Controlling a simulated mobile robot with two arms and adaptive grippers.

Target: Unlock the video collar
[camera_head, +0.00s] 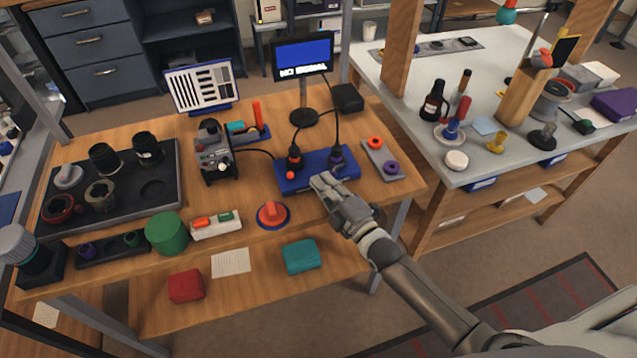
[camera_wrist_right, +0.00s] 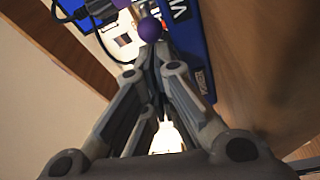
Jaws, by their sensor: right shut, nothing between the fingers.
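The blue connector box (camera_head: 288,186) stands near the right end of the wooden table. The purple video collar (camera_head: 337,156) is on its right part with a black cable rising from it. In the right wrist view, a purple ball (camera_wrist_right: 150,29) shows just beyond my fingertips, by white lettering on the blue box (camera_wrist_right: 190,50). My right gripper (camera_head: 318,182) is shut and empty at the front edge of the box. It also shows in the right wrist view (camera_wrist_right: 158,52). I cannot tell whether it touches the ball. My left gripper is not in view.
An orange-and-black connector (camera_head: 295,157) sits on the box's left part. A grey tray (camera_head: 383,158) with orange and purple rings lies to the right. A monitor (camera_head: 303,60) stands behind. A red knob (camera_head: 272,214) on a blue base is in front.

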